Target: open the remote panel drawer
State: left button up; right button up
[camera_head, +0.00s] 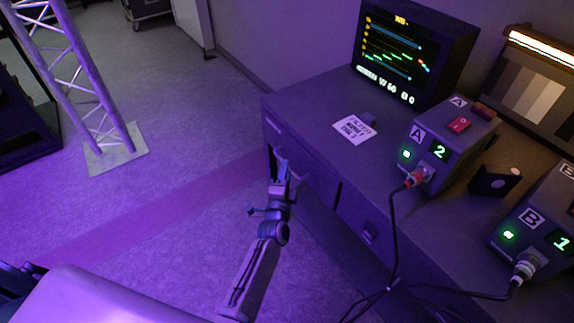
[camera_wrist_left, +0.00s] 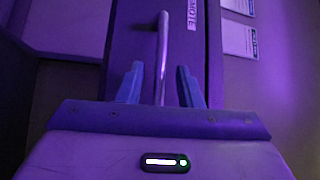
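The remote panel drawer (camera_head: 312,163) is the far left drawer in the desk front and looks closed. Its pale bar handle (camera_head: 305,181) stands out from the front, partly hidden by my gripper. In the left wrist view, the handle (camera_wrist_left: 163,45) runs upright up the picture, beside a label (camera_wrist_left: 191,15) whose visible letters end in "MOTE". My left gripper (camera_head: 283,168) is at the handle. Its two fingers are apart, one on each side of the bar, with gaps showing in the left wrist view (camera_wrist_left: 159,70). My right gripper is not in view.
The desk top (camera_head: 310,105) carries a monitor (camera_head: 410,50), a paper card (camera_head: 353,129), box A (camera_head: 445,140) and box B (camera_head: 540,225). Black cables (camera_head: 393,245) hang down the desk front. Open floor (camera_head: 190,150) lies left, with a truss tower (camera_head: 85,80) beyond.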

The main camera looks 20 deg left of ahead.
pick_arm(q)
jog(key=shift+w+a+r, duration=0.15)
jog(key=shift+w, duration=1.05)
grip_shut()
